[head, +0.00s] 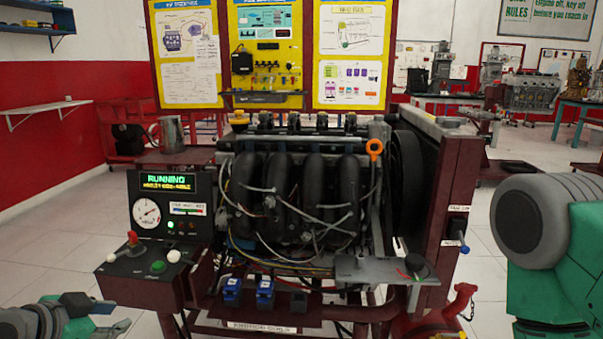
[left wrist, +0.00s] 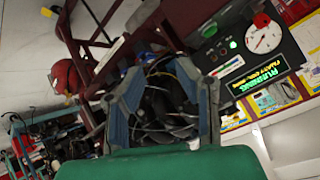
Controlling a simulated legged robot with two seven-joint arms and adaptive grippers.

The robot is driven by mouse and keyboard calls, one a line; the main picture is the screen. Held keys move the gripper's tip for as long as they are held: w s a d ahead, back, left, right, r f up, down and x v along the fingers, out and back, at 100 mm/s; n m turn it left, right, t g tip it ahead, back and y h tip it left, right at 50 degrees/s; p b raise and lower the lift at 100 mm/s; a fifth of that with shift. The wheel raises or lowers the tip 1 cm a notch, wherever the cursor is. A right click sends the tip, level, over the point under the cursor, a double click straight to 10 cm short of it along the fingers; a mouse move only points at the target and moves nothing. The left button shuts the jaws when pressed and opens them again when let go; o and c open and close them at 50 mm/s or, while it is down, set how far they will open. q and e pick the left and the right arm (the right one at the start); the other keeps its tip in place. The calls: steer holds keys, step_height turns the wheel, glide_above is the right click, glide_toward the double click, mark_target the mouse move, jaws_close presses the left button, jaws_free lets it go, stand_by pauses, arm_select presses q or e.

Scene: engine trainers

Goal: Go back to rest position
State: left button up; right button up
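The engine trainer (head: 300,195) stands in front of me, with black intake runners, wires and an orange ring handle. Its control box (head: 140,270) at the left has a red-tipped lever, a green button and white knobs. The display (head: 168,182) above it reads RUNNING in green. My left gripper (head: 118,314) is at the lower left of the head view, open and empty, apart from the control box. In the left wrist view, its two fingers (left wrist: 165,85) are spread, with the engine seen beyond them. My right arm shows at the right edge; its gripper is out of view.
A small grey tray (head: 385,270) juts from the trainer's front right. Poster boards (head: 270,50) stand behind. A white shelf (head: 45,110) is on the left wall. Clear floor (head: 60,220) lies at the left.

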arm_select(q)
steer(key=s+d+f+n+g+p, duration=0.1)
steer(key=s+f+n+g+p, duration=0.1)
steer(key=s+f, duration=0.3)
steer(key=s+d+f+n+g+y+p, duration=0.1)
steer(key=s+f+g+p, duration=0.3)
steer(key=s, duration=0.7)
steer(key=s+d+f+n+g+p, duration=0.2)
steer(key=s+f+n+g+p, duration=0.1)
steer(key=s+f, duration=0.3)
steer(key=shift+s+d+n+y+p, duration=0.4)
steer(key=shift+s+n, duration=0.2)
steer(key=shift+s, duration=0.55)
